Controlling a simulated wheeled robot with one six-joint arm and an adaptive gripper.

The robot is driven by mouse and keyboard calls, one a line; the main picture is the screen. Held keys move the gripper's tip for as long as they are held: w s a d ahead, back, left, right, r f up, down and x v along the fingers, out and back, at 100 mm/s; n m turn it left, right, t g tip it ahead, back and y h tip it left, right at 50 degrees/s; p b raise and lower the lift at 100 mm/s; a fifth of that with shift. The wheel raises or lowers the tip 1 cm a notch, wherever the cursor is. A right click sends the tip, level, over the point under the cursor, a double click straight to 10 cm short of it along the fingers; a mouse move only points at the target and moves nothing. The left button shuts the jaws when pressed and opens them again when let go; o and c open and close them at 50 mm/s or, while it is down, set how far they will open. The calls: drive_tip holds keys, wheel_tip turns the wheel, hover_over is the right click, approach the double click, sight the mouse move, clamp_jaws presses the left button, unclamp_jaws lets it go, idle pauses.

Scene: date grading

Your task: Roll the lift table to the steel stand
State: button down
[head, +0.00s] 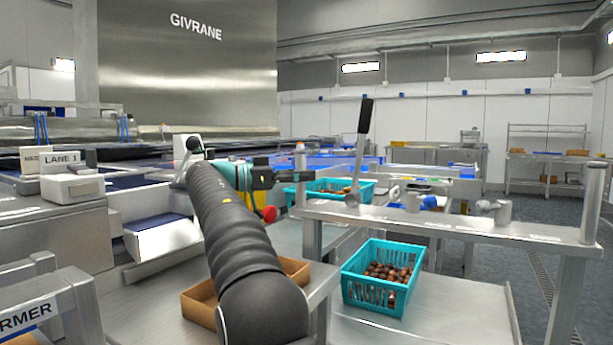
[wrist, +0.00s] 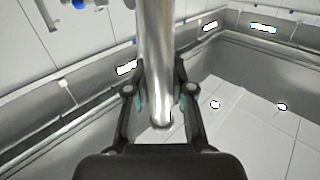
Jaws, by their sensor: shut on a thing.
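My gripper (head: 284,176) is at the frame's left post (head: 300,165). In the wrist view, my gripper (wrist: 160,100) is shut on a round steel tube (wrist: 157,40), one finger on each side. My arm hides part of the middle. I cannot tell which surface is the steel stand.
A cardboard tray (head: 197,308) lies on a steel surface beside my arm. Another teal crate (head: 330,198) stands behind the frame. Lane machinery (head: 62,187) fills the left. Steel tables (head: 432,149) and a rack (head: 545,155) stand at the back. Floor (head: 515,225) shows clear at the right.

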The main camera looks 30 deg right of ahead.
drive_tip(key=c, duration=1)
unclamp_jaws()
drive_tip(key=shift+s, duration=0.1)
drive_tip(key=shift+a, duration=0.15)
